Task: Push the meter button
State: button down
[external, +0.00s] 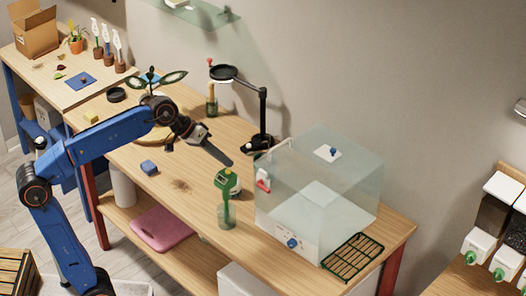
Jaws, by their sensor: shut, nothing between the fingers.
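The green meter (228,181) stands upright in a clear jar (227,216) near the front edge of the wooden bench. A small pale patch shows on the meter's head, but its button is too small to make out. My gripper (230,163) is shut and empty. It slants down to the right, and its tips are just above the meter's head in the picture. I cannot tell whether they touch it.
A clear tank (318,205) stands right of the meter, with a green rack (353,257) beside it. A black stand (263,115) with a round lens is behind my gripper. A blue block (149,167) lies left on the bench (190,205). The bench left of the meter is mostly clear.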

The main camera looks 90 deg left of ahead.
jog(key=shift+r, duration=0.15)
jog(key=shift+r, duration=2.9)
jog(key=s+d+f+m+g, duration=0.1)
jog(key=s+d+f, duration=0.3)
jog(key=s+f, duration=0.5)
jog(key=s+d+f+m+g, duration=0.1)
jog(key=s+d+f+m, duration=0.3)
jog(key=s+f, duration=0.6)
jog(key=s+d+f+m+g, duration=0.2)
jog(key=s+d+f, duration=0.3)
jog(key=f, duration=1.9)
jog(key=s+m, duration=0.1)
jog(key=s, duration=0.3)
jog(key=shift+s+f+y, duration=0.15)
jog(key=shift+s+y, duration=0.15)
jog(key=shift+d, duration=0.1)
